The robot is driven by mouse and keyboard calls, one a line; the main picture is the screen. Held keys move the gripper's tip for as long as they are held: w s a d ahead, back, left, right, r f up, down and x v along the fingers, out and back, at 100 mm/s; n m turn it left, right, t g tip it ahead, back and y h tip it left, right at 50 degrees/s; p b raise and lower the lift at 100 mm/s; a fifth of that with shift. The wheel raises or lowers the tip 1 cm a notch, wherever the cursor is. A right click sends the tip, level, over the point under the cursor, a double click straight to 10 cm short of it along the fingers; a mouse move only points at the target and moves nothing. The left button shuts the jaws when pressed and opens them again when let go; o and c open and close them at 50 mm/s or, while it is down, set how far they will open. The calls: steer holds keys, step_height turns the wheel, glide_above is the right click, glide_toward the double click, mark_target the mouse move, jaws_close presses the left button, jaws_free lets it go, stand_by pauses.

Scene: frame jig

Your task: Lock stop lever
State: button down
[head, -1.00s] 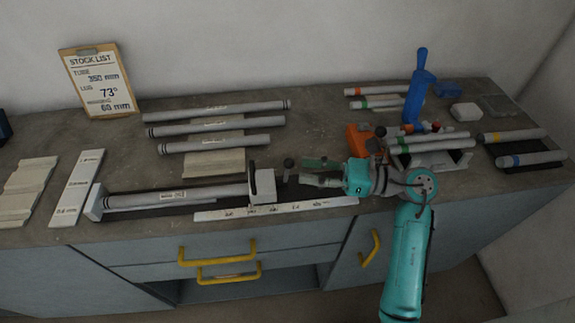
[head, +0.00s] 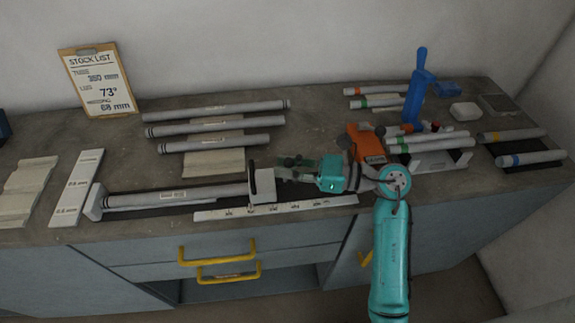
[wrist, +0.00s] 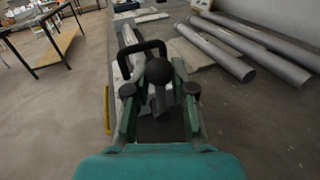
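The stop lever shows in the wrist view as a black ball knob (wrist: 158,71) on a short dark stem. It stands between the two fingers of my gripper (wrist: 159,112), with a visible gap on either side, so the fingers are open around it. A black loop handle (wrist: 143,47) rises just beyond the knob. In the head view, my gripper (head: 292,168) is at the right side of the pale stop block (head: 262,190), at the right end of the tube (head: 178,196) in the jig. The lever is mostly hidden by the gripper there.
A white ruler strip (head: 240,212) lies along the bench front. Three grey tubes (head: 215,126) lie behind the jig. An orange block (head: 368,143), a blue upright tool (head: 418,90) and racked tubes (head: 430,143) stand to the right. Yellow drawer handles (head: 217,257) stick out below.

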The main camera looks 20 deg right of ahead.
steer(key=shift+s, duration=0.1)
steer(key=shift+s+a+f+n+y, duration=0.1)
steer(key=shift+s+a+n+y, duration=0.3)
steer(key=shift+n, duration=0.8)
steer(key=shift+s+d+f+n+y, duration=0.15)
steer(key=shift+s+n, duration=0.45)
steer(key=shift+n, duration=0.6)
steer(key=shift+a, duration=0.1)
steer(key=c, duration=1.2)
jaws_free()
steer(key=v, duration=1.2)
steer(key=shift+s+f, duration=0.1)
steer(key=shift+f, duration=0.05)
